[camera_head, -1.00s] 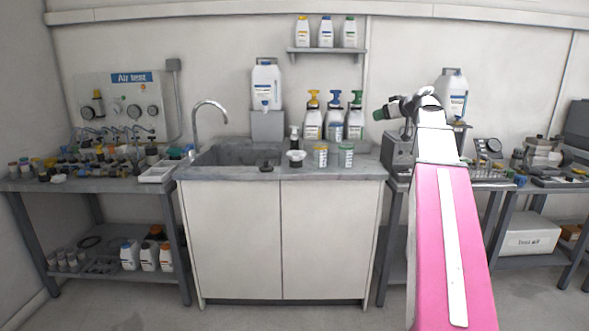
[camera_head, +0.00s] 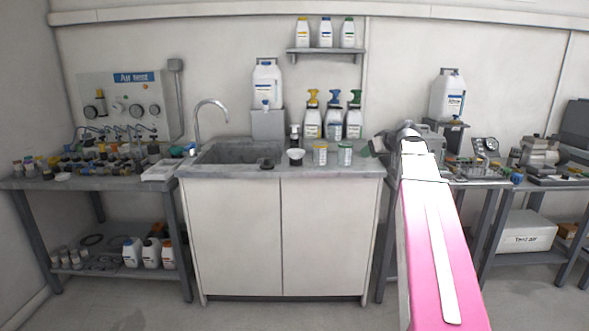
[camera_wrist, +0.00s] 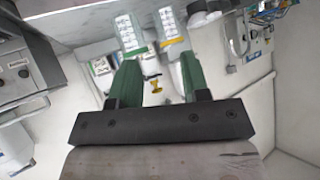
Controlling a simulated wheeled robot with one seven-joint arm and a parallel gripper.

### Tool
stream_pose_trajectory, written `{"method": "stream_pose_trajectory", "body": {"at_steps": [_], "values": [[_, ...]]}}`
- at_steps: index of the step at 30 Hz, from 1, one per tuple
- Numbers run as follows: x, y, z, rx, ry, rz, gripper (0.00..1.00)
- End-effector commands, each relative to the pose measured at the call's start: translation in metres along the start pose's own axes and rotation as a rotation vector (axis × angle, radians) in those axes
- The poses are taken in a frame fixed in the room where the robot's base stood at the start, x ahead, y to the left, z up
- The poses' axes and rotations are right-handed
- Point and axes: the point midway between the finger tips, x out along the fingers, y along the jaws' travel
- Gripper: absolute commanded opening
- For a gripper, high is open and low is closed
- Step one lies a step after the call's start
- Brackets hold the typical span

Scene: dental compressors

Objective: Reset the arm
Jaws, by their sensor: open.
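My pink and white arm reaches up the right side of the head view. My gripper (camera_head: 368,149) shows there only as a small green tip just right of the green-lidded jar (camera_head: 345,154). In the wrist view my gripper (camera_wrist: 158,74) has two green fingers, apart with nothing between them. Beyond them the picture is turned over, and two labelled jars appear at the top, one with a green band (camera_wrist: 132,50) and one with a yellow band (camera_wrist: 172,41).
The sink counter (camera_head: 225,172) holds a yellow-lidded jar (camera_head: 320,154), a small white cup (camera_head: 296,156) and pump bottles (camera_head: 333,122). Crowded benches flank it, with a white jug (camera_head: 447,97) on a stand at right. The space above the sink is free.

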Motion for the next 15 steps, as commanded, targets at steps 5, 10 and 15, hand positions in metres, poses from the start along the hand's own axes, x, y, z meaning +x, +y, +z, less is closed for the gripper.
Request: {"method": "stream_pose_trajectory", "body": {"at_steps": [5, 10, 15], "values": [[0.047, -0.017, 0.075, 0.099, -0.142, 0.017, 0.43], [0.084, -0.034, 0.146, 0.187, -0.283, 0.051, 0.43], [0.112, -0.055, 0.217, 0.263, -0.420, 0.098, 0.43]]}}
